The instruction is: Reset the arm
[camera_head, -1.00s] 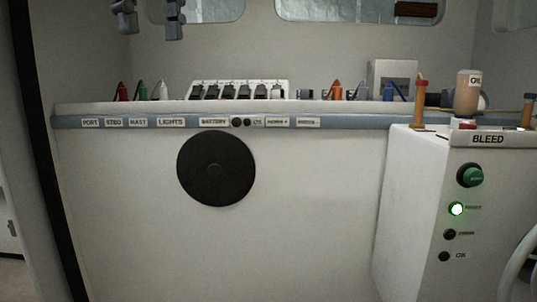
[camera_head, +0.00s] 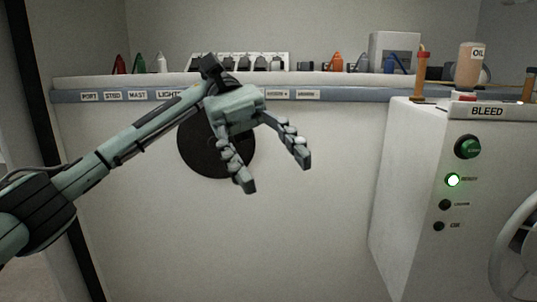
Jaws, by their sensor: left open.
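My left gripper (camera_head: 278,178) comes in from the left on its extended arm and hangs in front of the white counter front. Its two fingers are spread apart and point down and to the right, with nothing between them. It partly covers the round black disc (camera_head: 190,150) on the counter front and some of the labels above. Whether it touches the panel cannot be told. My right gripper is not in view.
The counter shelf (camera_head: 345,80) carries coloured connectors, a row of switches (camera_head: 260,62) and a grey box (camera_head: 393,50). At right stand the white BLEED console (camera_head: 405,190) with a lit green lamp (camera_head: 453,180), an OIL bottle (camera_head: 470,62) and a wheel (camera_head: 520,240).

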